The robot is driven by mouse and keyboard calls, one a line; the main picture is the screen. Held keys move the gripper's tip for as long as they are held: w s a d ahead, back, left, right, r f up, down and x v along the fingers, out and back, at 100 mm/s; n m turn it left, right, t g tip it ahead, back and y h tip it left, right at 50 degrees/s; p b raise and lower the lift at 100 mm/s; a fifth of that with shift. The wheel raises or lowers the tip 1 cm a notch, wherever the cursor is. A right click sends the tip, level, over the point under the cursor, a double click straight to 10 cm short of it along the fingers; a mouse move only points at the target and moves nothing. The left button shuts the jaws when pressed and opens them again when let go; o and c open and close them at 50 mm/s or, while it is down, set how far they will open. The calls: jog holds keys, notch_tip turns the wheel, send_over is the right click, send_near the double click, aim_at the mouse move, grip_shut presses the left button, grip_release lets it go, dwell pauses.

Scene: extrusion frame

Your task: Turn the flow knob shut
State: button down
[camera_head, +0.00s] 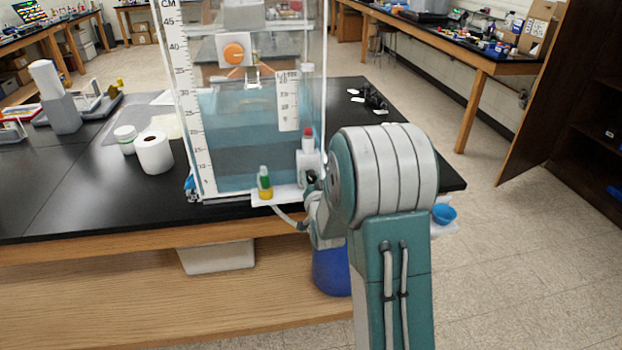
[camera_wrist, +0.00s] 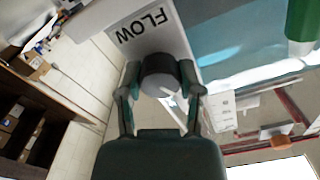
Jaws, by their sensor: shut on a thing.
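The flow knob (camera_wrist: 160,84), dark-sided with a pale grey face, shows in the wrist view just below a white plate with a black FLOW label (camera_wrist: 145,24). My gripper (camera_wrist: 160,78) has one finger on each side of the knob and is shut on it. The FLOW text appears tilted and upside down in that view. In the head view, my gripper (camera_head: 313,183) is at the lower right corner of the clear water tank (camera_head: 240,150). My arm partly hides it there, and I cannot make out the knob's turn angle.
A green-and-yellow vial (camera_head: 265,183) stands on a white ledge left of my gripper. A red-capped white part (camera_head: 308,140) is just above it. A blue cup (camera_head: 444,213) and a blue container (camera_head: 332,270) are near my arm. Open floor lies to the right.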

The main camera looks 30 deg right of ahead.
jog(key=m, duration=1.2)
jog(key=shift+d+f, duration=0.1)
jog(key=shift+f, duration=0.05)
jog(key=m, duration=0.6)
jog(key=shift+s+f, duration=0.1)
jog(key=shift+f, duration=0.05)
jog(key=m, duration=0.5)
jog(key=shift+f+m, duration=0.25)
jog(key=shift+m, duration=0.05)
jog(key=shift+c, duration=1.3)
grip_release()
jog(key=shift+r, duration=0.15)
